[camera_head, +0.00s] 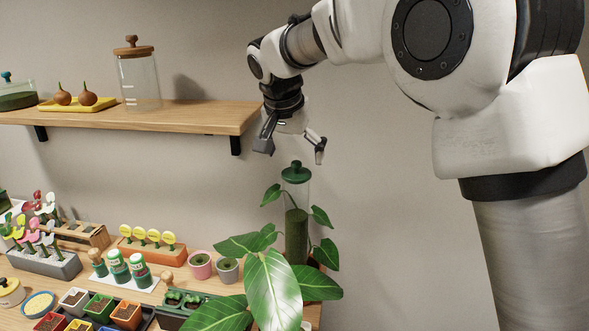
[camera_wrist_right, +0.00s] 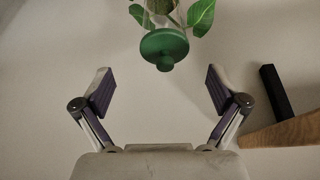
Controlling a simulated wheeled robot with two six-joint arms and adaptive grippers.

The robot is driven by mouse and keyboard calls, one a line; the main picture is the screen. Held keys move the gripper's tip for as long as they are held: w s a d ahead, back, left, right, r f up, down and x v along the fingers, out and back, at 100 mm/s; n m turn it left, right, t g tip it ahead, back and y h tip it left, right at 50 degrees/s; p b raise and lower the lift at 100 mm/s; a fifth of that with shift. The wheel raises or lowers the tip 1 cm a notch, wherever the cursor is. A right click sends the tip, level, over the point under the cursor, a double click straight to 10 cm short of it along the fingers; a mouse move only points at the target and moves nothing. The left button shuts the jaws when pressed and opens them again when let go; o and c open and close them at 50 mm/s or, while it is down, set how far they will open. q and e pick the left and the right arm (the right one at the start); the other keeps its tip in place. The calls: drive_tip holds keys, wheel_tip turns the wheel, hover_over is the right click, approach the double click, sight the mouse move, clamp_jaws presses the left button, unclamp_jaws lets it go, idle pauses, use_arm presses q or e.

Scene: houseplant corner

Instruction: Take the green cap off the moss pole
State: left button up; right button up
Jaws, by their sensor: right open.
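The green cap (camera_head: 296,173) is a round disc with a small knob. It sits on top of the moss pole (camera_head: 296,235), which stands upright in a leafy plant at the table's right end. My right gripper (camera_head: 291,152) is open and empty, above the cap and apart from it. In the right wrist view the cap (camera_wrist_right: 164,46) shows beyond the open fingers (camera_wrist_right: 160,90), between them in line but farther out, with leaves behind it. My left gripper is in neither view. The plant's pot is mostly hidden by leaves.
A wooden wall shelf (camera_head: 200,116) ends left of my right gripper, holding a glass jar (camera_head: 139,82) and a yellow tray (camera_head: 76,105). Its edge (camera_wrist_right: 285,134) shows in the wrist view. Small pots and planters crowd the table. The wall right of the plant is clear.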

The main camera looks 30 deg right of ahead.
sight(293, 167)
drive_tip(key=x, duration=0.3)
drive_tip(key=p+x, duration=0.1)
drive_tip(key=shift+w+a+f, duration=0.25)
drive_tip(key=shift+w+f, duration=0.25)
drive_tip(key=shift+w, duration=0.05)
drive_tip(key=shift+s+r, duration=0.25)
drive_tip(key=shift+s, duration=0.15)
drive_tip(key=c, duration=1)
